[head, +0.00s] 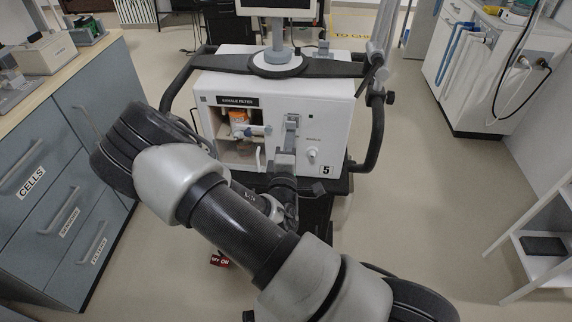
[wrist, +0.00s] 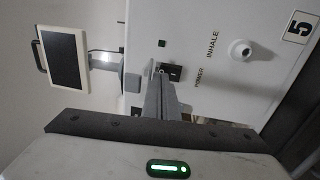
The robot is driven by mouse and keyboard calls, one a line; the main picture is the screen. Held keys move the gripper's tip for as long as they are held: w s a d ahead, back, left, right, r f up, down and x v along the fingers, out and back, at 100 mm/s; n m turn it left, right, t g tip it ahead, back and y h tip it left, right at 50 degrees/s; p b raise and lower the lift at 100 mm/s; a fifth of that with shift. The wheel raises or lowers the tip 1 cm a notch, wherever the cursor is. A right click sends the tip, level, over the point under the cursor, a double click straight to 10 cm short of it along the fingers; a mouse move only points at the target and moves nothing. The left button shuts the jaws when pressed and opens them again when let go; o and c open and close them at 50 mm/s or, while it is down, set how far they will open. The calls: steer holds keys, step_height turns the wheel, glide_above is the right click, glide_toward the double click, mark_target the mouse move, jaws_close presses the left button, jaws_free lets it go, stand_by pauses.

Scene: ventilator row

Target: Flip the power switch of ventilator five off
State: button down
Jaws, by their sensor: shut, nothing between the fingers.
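Ventilator five (head: 335,125) is a white box on a cart, marked with a black 5, ahead of me in the head view. Its front panel also fills the upper right of the wrist view (wrist: 215,85), turned sideways. The black power switch (wrist: 173,72) sits beside the word POWER; which way it is set is too small to tell. A small green square (wrist: 162,43) is near it. My gripper (wrist: 153,72) is shut and empty, its tips right beside the switch; I cannot tell whether they touch it. In the head view my gripper (head: 292,120) hides the switch.
A white inhale knob (head: 312,154) is right of my gripper. An open filter bay (head: 242,150) is at left. Dark side rails (head: 378,130) flank the box, and a monitor (head: 278,5) stands above.

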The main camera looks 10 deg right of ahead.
steer(key=v, duration=1.4)
steer(key=shift+s, duration=0.25)
